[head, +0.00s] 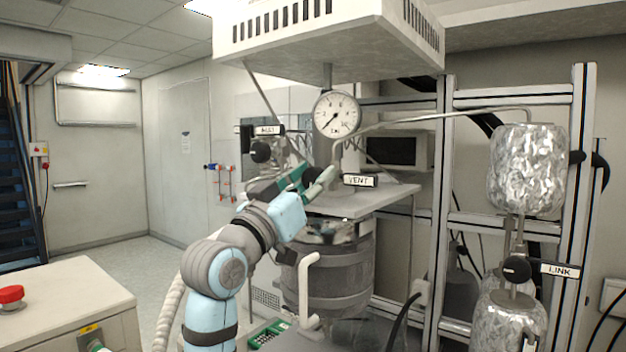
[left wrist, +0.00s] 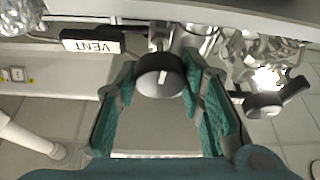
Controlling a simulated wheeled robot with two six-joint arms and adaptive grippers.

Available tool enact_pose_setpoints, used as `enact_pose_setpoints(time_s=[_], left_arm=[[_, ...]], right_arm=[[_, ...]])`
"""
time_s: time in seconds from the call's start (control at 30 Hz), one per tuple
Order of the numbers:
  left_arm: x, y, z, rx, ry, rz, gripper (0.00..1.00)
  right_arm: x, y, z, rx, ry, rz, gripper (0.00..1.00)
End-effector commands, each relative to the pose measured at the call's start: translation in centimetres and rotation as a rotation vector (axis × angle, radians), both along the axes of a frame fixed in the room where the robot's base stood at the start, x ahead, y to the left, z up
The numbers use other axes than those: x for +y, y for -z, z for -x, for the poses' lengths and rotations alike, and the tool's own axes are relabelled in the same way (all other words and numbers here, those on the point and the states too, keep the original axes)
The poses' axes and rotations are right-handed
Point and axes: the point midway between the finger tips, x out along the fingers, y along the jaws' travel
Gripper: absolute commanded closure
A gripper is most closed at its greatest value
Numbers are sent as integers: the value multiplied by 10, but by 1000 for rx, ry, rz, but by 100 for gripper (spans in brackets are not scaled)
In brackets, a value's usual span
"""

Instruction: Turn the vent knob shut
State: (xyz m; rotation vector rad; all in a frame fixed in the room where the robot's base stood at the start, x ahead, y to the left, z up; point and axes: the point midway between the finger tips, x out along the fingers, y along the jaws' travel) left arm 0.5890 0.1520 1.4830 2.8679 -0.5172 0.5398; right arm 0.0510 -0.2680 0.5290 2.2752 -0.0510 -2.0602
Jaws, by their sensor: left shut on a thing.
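The vent knob (left wrist: 159,75) is a round black knob with a white pointer line, seen face-on in the left wrist view. Its line stands nearly upright in that picture, slightly tilted. The white VENT label (left wrist: 91,42) is beside it, upside down there; in the head view the label (head: 360,180) is just right of my left gripper (head: 306,180). The green-padded fingers of my left gripper, also in the left wrist view (left wrist: 160,78), are on both sides of the knob and shut on it. In the head view the fingers mostly hide the knob. My right gripper is not in view.
A pressure gauge (head: 337,114) is above the vent knob. Another black knob (head: 260,151) with its label is close by on the left. A LINK knob (head: 517,269) is at right below a foil-wrapped vessel (head: 527,168).

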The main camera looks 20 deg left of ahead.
Motion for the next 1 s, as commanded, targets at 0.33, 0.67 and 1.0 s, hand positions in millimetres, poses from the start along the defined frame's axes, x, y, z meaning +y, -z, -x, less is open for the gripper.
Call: enact_pose_setpoints(time_s=[0.33,0.67,1.0], left_arm=[[0,0,-1,-80,0,-210,92],[0,0,-1,-194,1,-498,92],[0,-1,0,-314,3,-800,92]], right_arm=[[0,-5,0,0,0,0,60],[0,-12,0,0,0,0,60],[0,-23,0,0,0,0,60]])
